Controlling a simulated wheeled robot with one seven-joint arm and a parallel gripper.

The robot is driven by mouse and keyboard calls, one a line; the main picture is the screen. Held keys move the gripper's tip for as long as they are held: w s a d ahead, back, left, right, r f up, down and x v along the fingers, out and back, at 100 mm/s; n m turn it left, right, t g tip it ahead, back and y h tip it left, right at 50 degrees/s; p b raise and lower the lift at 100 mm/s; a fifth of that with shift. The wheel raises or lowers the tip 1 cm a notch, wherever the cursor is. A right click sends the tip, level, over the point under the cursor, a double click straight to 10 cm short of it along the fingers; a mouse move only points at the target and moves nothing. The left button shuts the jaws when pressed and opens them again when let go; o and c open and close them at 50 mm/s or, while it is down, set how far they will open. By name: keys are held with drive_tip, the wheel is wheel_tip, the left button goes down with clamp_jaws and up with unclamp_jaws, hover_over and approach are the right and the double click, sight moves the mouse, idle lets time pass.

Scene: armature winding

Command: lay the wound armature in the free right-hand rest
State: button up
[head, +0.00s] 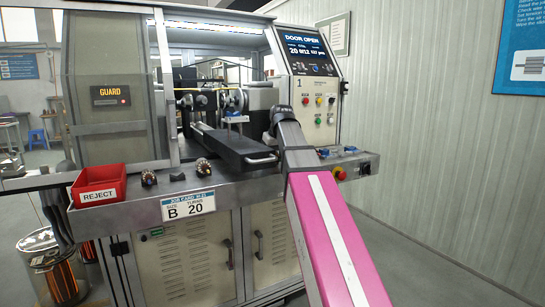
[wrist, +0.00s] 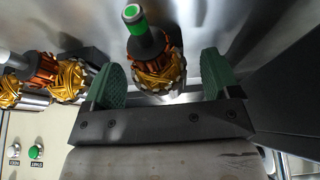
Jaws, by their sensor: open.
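In the wrist view an armature (wrist: 157,68) with gold windings and a green-tipped shaft stands between the two pads of my gripper (wrist: 163,92). The green pads are apart, with a gap showing on each side of the armature. In the head view my pink arm reaches to the right side of the machine opening, and my gripper is hidden there. Two more armatures show at the left of the wrist view, one nearer the middle (wrist: 70,80) and one at the edge (wrist: 18,90). I cannot make out the free right-hand rest.
The winding machine's display (head: 305,50) reads DOOR OPEN. A black tray with a handle (head: 237,148) juts out in front of the opening. A red REJECT bin (head: 97,187) and two small armature-like parts (head: 148,178) (head: 203,167) sit on the front ledge.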

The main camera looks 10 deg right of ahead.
drive_tip(key=v, duration=1)
drive_tip(key=shift+s+r, duration=0.1)
drive_tip(key=shift+r, duration=0.05)
idle(0.3)
